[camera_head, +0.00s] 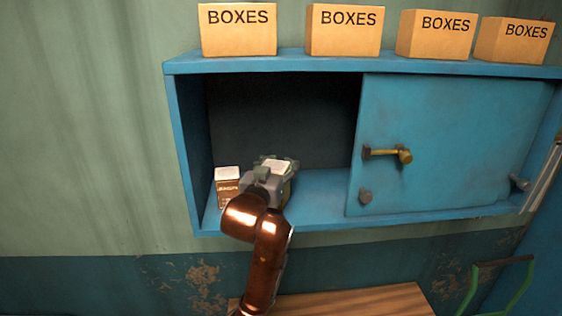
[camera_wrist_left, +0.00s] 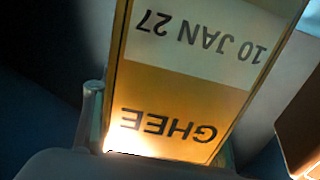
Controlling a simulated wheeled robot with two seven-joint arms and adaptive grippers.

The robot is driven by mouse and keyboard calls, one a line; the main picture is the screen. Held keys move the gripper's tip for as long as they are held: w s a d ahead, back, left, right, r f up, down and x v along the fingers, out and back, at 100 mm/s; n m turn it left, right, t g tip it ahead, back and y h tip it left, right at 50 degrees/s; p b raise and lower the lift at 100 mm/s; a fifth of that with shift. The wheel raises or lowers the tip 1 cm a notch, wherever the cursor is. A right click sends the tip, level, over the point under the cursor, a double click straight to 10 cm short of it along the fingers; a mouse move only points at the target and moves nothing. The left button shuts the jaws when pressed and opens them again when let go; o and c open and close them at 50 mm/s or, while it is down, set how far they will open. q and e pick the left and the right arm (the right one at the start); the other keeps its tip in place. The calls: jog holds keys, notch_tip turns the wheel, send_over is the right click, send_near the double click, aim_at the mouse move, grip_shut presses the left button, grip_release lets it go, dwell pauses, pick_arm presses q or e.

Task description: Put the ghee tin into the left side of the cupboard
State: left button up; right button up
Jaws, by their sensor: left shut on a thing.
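The ghee tin (camera_wrist_left: 195,75) fills the left wrist view. It is yellow with a white date band, and its lettering, "GHEE" and "10 JAN 27", appears upside down there. My left gripper (camera_head: 268,175) is shut on the tin, with a finger on each side. In the head view the tin's pale top (camera_head: 278,164) shows just beyond the gripper, which hides most of it. Both are in the open left side of the blue cupboard (camera_head: 185,150), low over its floor. I cannot tell whether the tin touches the floor. My right gripper is out of view.
A small brown and white carton (camera_head: 227,186) stands just left of the gripper, near the left wall. A sliding door with a yellow handle (camera_head: 388,153) covers the right side. Several cardboard boxes (camera_head: 238,30) stand on top. A wooden surface (camera_head: 350,302) lies below.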

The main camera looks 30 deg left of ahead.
pick_arm(q)
jog(key=o, duration=1.2)
jog(key=shift+w+f, duration=0.55)
jog(key=shift+w, duration=0.2)
jog(key=shift+o, duration=0.8)
jog(key=shift+w+d+f, duration=0.15)
jog(key=shift+w+f, duration=0.05)
jog(key=shift+w, duration=0.45)
jog(key=o, duration=0.5)
jog(key=shift+s+r, duration=0.2)
jog(key=shift+s, duration=0.2)
jog(key=shift+c, duration=0.2)
jog(key=shift+o, duration=1.2)
jog(key=shift+w, duration=0.2)
jog(key=s, duration=0.3)
jog(key=s+d+b, duration=0.1)
jog(key=s, duration=0.3)
jog(key=s+b, duration=0.1)
jog(key=s, duration=0.3)
jog(key=shift+d+r, duration=0.25)
jog(key=shift+d, duration=0.15)
jog(key=shift+s+b, duration=0.3)
jog(key=shift+s, duration=0.2)
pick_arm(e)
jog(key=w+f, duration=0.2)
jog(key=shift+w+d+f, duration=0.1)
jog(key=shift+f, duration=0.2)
